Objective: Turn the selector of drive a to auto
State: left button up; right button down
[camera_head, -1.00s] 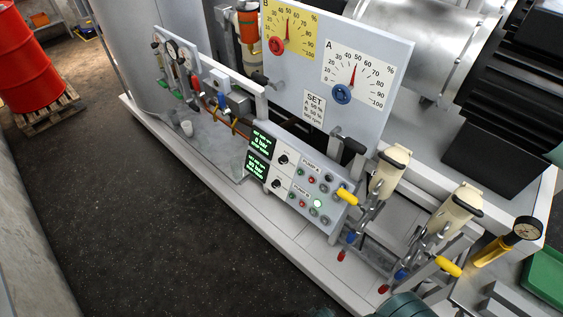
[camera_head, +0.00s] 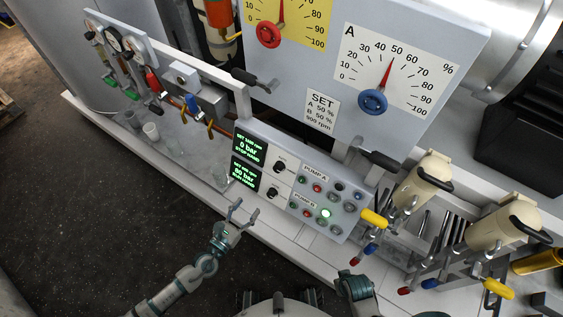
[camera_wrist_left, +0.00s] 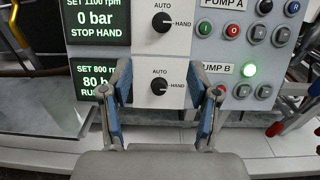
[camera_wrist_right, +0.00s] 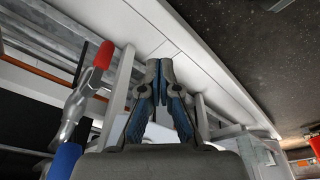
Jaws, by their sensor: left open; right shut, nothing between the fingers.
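The grey control panel (camera_head: 300,204) has two black selector knobs with AUTO and HAND labels. The upper selector (camera_head: 281,167), in the Pump A row, also shows in the left wrist view (camera_wrist_left: 163,23); it appears turned toward HAND. Its display (camera_wrist_left: 96,20) reads 0 bar, STOP HAND. The lower selector (camera_head: 273,192), in the Pump B row, sits between my left fingers in the left wrist picture (camera_wrist_left: 159,87). My left gripper (camera_head: 236,213) is open, below and left of the panel, apparently apart from it. My right gripper (camera_wrist_right: 159,65) is shut and empty.
Pump buttons (camera_head: 318,188) sit right of the selectors; one Pump B lamp glows green. Toggle clamps with yellow-tipped handles (camera_head: 374,218) stand right of the panel. A board with dials (camera_head: 355,75) rises behind. The dark floor (camera_head: 110,190) at left is clear.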

pick_arm(q)
jog(key=p, duration=0.1)
send_near(276, 170)
jog(key=w+d, duration=0.1)
jog(key=d, duration=0.1)
jog(key=w, duration=0.1)
jog(key=w+d, duration=0.1)
jog(key=w, duration=0.1)
jog(key=w+d, duration=0.1)
jog(key=w, duration=0.1)
jog(key=shift+w, duration=0.25)
jog(key=shift+w+d, duration=0.5)
jog(key=shift+w, duration=0.05)
jog(key=shift+w+d, duration=0.1)
jog(key=shift+d, duration=0.15)
jog(key=shift+d+r, duration=0.1)
jog(key=shift+d, duration=0.15)
jog(key=shift+a, duration=0.1)
jog(key=c, duration=0.5)
jog(key=shift+a, duration=0.25)
jog(key=c, duration=0.7)
pick_arm(e)
jog(key=shift+d+f, duration=0.2)
jog(key=shift+f, duration=1)
